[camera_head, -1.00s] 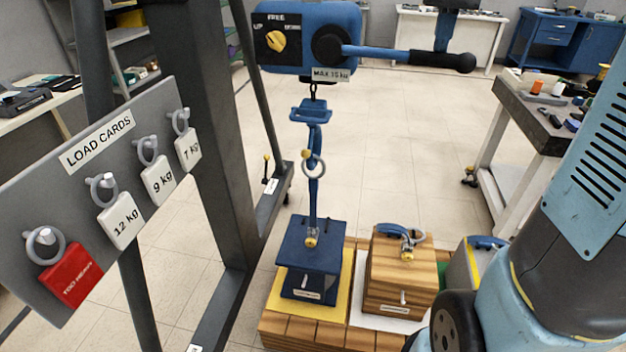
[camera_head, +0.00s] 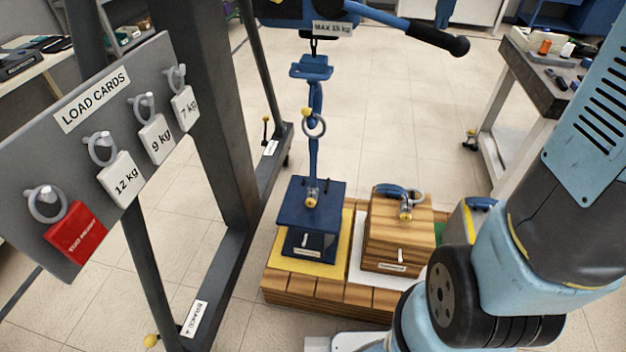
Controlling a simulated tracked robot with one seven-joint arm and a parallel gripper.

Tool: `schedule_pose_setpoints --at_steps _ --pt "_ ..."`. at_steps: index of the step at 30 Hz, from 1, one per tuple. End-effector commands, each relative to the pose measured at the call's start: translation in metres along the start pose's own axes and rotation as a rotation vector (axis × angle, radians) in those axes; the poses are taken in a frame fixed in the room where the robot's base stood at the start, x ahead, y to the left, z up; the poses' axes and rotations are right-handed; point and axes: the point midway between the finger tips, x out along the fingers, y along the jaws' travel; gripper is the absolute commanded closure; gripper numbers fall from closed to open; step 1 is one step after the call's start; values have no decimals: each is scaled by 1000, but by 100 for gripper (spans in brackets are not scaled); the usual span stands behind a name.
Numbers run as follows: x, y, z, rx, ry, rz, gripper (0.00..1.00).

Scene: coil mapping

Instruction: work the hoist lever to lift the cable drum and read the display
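The blue hoist housing (camera_head: 291,14) is cut off by the top edge. Its lever (camera_head: 438,39), blue with a black grip, slopes down to the right. A blue part touches or overlaps the grip at the top edge; I cannot tell whether it is my gripper, and no fingertips show clearly. Below the housing hang a blue block (camera_head: 311,70) and a hook with a ring (camera_head: 314,126). They lead down to a blue load (camera_head: 308,203) on a yellow pad (camera_head: 345,240). I cannot tell whether the load is clear of the pad. No round drum and no display show.
A wooden load (camera_head: 399,234) with a blue handle stands on the wooden platform (camera_head: 330,291), right of the blue load. A board (camera_head: 30,165) holds load cards, one red. A dark steel frame (camera_head: 222,120) stands at left. A workbench (camera_head: 545,84) is at right. My arm fills the lower right.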

Motion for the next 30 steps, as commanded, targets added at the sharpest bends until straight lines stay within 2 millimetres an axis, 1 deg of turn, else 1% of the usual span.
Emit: schedule_pose_setpoints --at_steps 5,11,14,17,24,27,30 --pt "2 0 0 0 -1 0 100" --pt "18 -3 0 0 -3 1 100" --pt "13 -3 0 0 0 0 100" --pt "0 -2 -1 0 3 0 100" --pt "-43 1 -1 -1 3 -1 100" --pt "-56 2 -1 -1 2 -1 100" --pt "-64 3 -1 -1 1 0 100"
